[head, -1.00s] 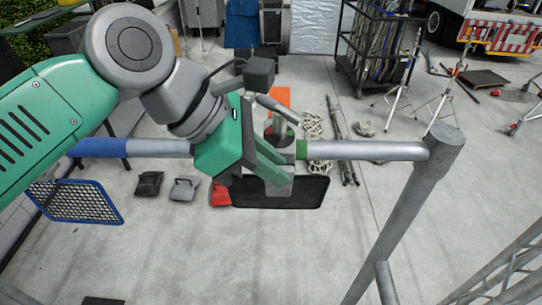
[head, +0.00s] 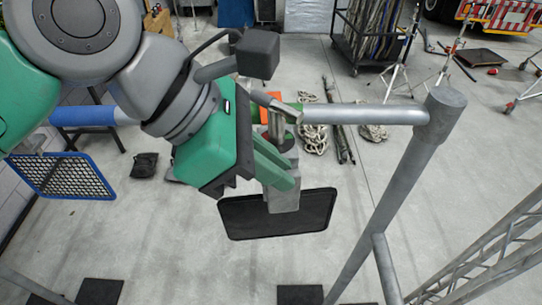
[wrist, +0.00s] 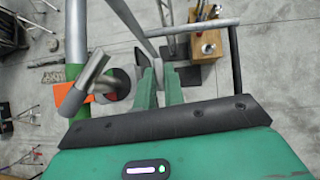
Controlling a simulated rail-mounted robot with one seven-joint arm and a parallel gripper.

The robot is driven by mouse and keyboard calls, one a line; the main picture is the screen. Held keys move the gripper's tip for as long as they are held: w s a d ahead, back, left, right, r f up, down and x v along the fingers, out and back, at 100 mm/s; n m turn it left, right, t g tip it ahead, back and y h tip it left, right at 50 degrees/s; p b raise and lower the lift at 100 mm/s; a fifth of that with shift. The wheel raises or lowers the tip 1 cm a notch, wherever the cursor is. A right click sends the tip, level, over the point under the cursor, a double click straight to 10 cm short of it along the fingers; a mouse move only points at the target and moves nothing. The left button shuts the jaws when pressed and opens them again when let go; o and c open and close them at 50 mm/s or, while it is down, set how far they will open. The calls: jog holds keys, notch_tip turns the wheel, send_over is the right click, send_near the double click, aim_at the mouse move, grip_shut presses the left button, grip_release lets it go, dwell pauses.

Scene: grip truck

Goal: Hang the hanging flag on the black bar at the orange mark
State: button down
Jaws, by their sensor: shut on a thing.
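The hanging flag (head: 290,222) is a flat dark rectangular panel with a black edge. It hangs in front of the horizontal bar, lower in the head view. My gripper (head: 283,186) is shut on its grey mounting block (head: 286,200). In the wrist view my green fingers (wrist: 160,82) are close together. The bar (head: 365,114) looks grey here, with a blue left section (head: 85,115). An orange patch (head: 271,101) shows beside the bar behind my gripper. It also shows in the wrist view (wrist: 88,98). My gripper partly hides the bar there, and I see no contact between flag and bar.
A grey upright post (head: 405,185) joins the bar's right end. A blue-framed mesh panel (head: 62,175) hangs at left. A metal truss (head: 490,245) stands at lower right. Ropes (head: 318,130), stands and a dark cart (head: 370,35) are on the floor behind.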

jog(key=shift+r, duration=0.15)
jog(key=shift+r+p, duration=0.7)
jog(key=shift+r, duration=0.3)
jog(key=shift+d, duration=0.1)
